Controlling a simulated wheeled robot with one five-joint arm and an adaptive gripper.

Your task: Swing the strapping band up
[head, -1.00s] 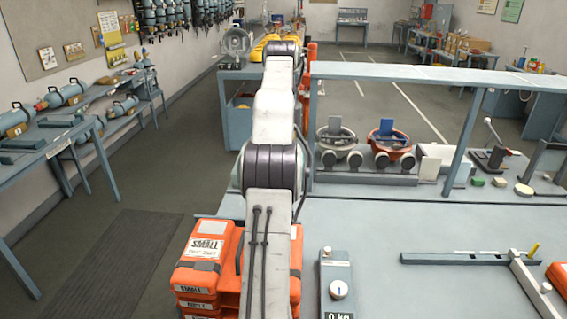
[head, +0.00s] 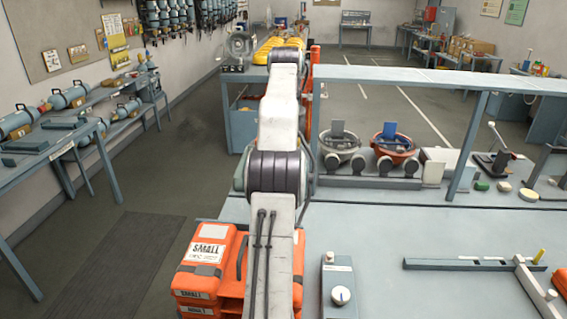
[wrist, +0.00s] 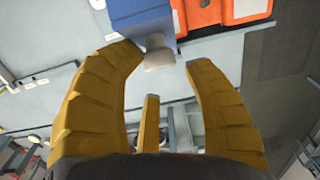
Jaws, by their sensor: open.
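I cannot tell which thing is the strapping band. Dark grey bands cross the orange cases (head: 205,252) at the lower left in the head view, and the cases show at the top in the wrist view (wrist: 245,8). My gripper (wrist: 168,68) has yellow fingers spread apart. A blue box (wrist: 138,14) with a pale block (wrist: 158,58) on its near end lies by the fingertips. The pale block sits between the fingertips in the picture; contact cannot be told. In the head view my arm hides the gripper.
A grey dial box (head: 341,288) stands right of the cases. A dark bar (head: 455,264) with a pale crossbar (head: 535,290) lies at the right of the bench. A raised rail (head: 420,75) and two bowls (head: 393,143) stand behind. Bare bench (head: 400,225) lies between.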

